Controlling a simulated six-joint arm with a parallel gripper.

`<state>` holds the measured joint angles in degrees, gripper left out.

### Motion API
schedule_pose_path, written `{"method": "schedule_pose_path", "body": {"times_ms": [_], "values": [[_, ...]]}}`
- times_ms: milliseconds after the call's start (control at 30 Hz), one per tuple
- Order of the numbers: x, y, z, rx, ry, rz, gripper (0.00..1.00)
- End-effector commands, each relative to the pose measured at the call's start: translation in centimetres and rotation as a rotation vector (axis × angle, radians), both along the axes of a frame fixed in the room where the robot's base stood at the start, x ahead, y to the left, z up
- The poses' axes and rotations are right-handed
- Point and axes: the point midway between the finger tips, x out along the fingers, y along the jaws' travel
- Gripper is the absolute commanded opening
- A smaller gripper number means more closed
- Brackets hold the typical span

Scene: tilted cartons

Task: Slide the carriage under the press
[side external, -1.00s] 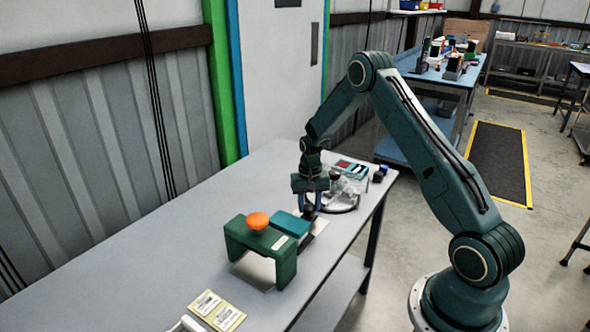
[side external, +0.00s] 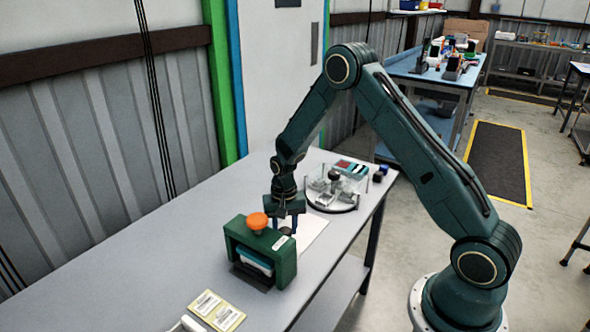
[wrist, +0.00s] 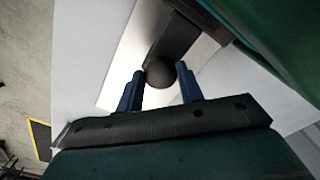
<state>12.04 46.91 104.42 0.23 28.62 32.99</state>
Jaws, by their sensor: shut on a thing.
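The press (side external: 282,262) is a dark green arch with an orange knob (side external: 258,221) on top, standing upright on the bench. The carriage (side external: 255,261), a teal and white block, shows inside the arch opening, with a dark part below it at the front. My gripper (side external: 285,224) is just behind the press, on its far right side. In the wrist view, my blue fingers (wrist: 160,80) are shut on the carriage's round dark knob (wrist: 160,71), over a pale metal track (wrist: 136,50). The press hides much of the carriage, so its exact depth inside is unclear.
A round clear tray (side external: 333,193) with small parts lies farther back on the grey bench (side external: 190,240). The bench left of the press is clear.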

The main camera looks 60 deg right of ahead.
Motion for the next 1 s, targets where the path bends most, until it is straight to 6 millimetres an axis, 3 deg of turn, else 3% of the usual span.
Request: {"method": "schedule_pose_path", "body": {"times_ms": [267,300,400,767,1000], "values": [[0.1,0.7,0.0,0.008,-0.001,0.007,0.00],[0.1,0.7,0.0,0.008,-0.001,0.008,0.39],[0.0,0.6,0.0,0.008,-0.001,0.007,0.58],[0.0,0.4,0.1,0.005,-0.001,0.004,0.59],[0.1,0.4,1.4,0.004,-0.002,0.003,0.59]]}}
